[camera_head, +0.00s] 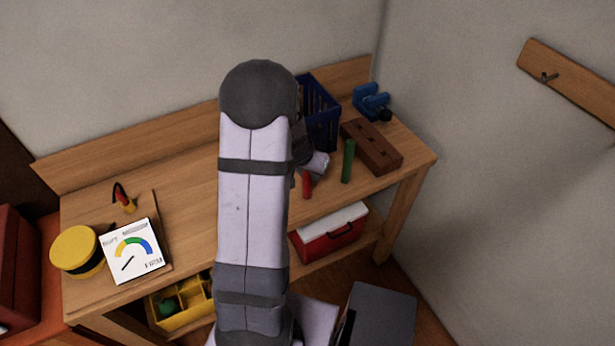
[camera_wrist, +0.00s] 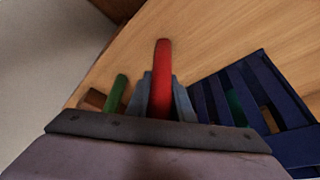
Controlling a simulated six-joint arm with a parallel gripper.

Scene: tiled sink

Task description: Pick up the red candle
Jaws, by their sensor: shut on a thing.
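The red candle (camera_wrist: 162,75) is in the middle of the wrist view, between the two fingers of my gripper (camera_wrist: 161,95). The fingers are shut on it. In the head view the red candle (camera_head: 306,184) shows as a short upright piece just below my gripper (camera_head: 312,168), near the front edge of the wooden bench (camera_head: 190,200). My arm hides part of the bench there. I cannot tell whether the candle's bottom touches the bench.
A green candle (camera_head: 348,160) stands to the right, in front of a brown block with holes (camera_head: 372,147). A dark blue basket (camera_head: 320,115) is behind, and a blue clamp-like object (camera_head: 370,100) stands at the back right. A gauge card (camera_head: 132,252) lies at the left.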

